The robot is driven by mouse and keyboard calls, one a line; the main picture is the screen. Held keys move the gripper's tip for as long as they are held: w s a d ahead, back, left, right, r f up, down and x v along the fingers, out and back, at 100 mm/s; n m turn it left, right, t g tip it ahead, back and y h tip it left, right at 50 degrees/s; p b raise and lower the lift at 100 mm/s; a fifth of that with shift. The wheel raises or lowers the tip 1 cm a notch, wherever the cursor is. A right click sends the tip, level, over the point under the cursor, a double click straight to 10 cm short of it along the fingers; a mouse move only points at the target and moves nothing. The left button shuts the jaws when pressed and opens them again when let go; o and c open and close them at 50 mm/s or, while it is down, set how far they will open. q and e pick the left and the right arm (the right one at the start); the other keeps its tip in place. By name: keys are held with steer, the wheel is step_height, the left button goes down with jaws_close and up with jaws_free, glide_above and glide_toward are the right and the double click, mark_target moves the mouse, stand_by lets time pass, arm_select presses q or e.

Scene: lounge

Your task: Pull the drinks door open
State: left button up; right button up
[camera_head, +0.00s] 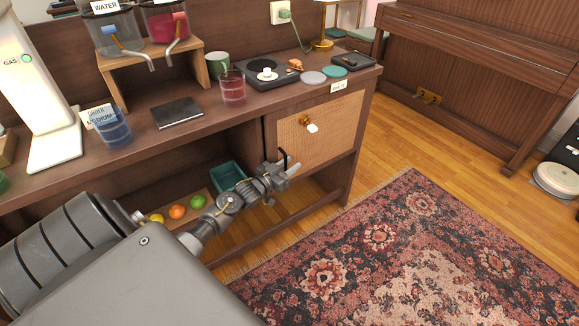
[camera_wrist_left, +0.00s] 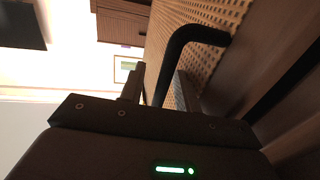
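The drinks door (camera_head: 335,122) is a woven-cane panel in a dark wood frame, at the right end of the wooden cabinet, with a small label above it. It looks shut, flush with the cabinet front. Its black bar handle (camera_head: 284,158) stands at the door's left edge. My left gripper (camera_head: 284,170) is at the handle. In the left wrist view the bent black handle (camera_wrist_left: 178,50) passes between the two fingers of my left gripper (camera_wrist_left: 160,92), which stand apart with gaps beside the bar. My right gripper is not in view.
A brass knob (camera_head: 305,121) with a white piece hanging at it sits on the door. Glasses, a turntable (camera_head: 262,74) and coasters stand on the cabinet top. A teal bin (camera_head: 228,176) and fruit lie on the lower shelf. A patterned rug (camera_head: 400,235) covers the floor in front.

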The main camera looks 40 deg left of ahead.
arm_select(q)
jaws_close()
steer(key=shift+d, duration=0.1)
stand_by(0.4)
